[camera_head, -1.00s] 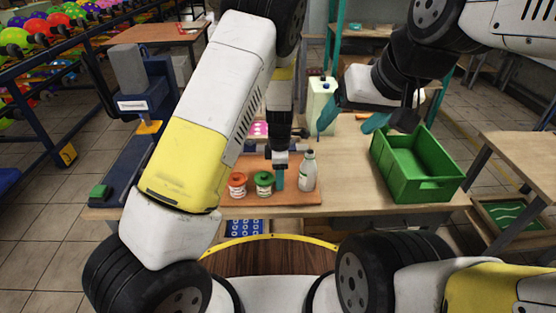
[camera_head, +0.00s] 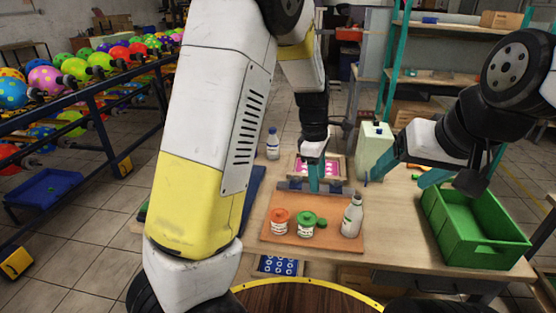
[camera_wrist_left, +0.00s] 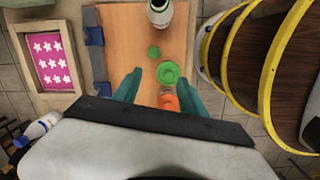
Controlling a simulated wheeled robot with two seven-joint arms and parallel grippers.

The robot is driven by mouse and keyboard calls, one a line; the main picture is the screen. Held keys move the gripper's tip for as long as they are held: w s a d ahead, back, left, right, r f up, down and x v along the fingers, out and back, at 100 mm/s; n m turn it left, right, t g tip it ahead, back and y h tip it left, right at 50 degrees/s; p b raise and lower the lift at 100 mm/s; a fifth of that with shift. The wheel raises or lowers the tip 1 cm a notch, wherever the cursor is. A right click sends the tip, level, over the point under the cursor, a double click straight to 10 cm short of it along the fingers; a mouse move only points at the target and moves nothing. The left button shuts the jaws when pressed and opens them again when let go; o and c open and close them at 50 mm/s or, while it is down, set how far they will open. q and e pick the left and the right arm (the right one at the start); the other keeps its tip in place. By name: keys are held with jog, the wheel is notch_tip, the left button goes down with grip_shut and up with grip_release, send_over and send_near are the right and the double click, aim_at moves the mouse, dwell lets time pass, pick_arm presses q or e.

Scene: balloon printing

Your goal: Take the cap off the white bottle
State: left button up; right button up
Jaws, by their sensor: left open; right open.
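The white bottle (camera_head: 352,217) stands upright at the right end of the orange board (camera_head: 280,241). In the left wrist view the bottle (camera_wrist_left: 159,14) is cut off by the top edge. My left gripper (camera_head: 315,178) is open and empty, behind the jars and left of the bottle. In the left wrist view its teal fingers (camera_wrist_left: 161,90) are spread above the board. My right gripper (camera_head: 403,176) is open, right of the bottle near the green crate, and holds nothing visible.
An orange-topped jar (camera_head: 279,222) and a green-topped jar (camera_head: 306,224) stand left of the bottle. A small green disc (camera_head: 322,223) lies beside the green one. A blue-capped bottle (camera_head: 272,144), pink-patterned tray (camera_head: 330,167), pale canister (camera_head: 374,150) and green crate (camera_head: 478,255) surround the board.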

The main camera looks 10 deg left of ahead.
pick_arm(q)
jog(key=s+a+r+m+t, duration=0.3)
jog(key=s+a+r+m, duration=0.4)
jog(key=s, duration=0.3)
jog(key=s+a+r+m+t, duration=0.2)
jog(key=s+a+r+m, duration=0.5)
jog(key=s+r, duration=0.3)
jog(key=shift+s+m+t+h, duration=0.3)
jog(key=shift+m+t+h, duration=0.1)
jog(key=shift+m, duration=0.5)
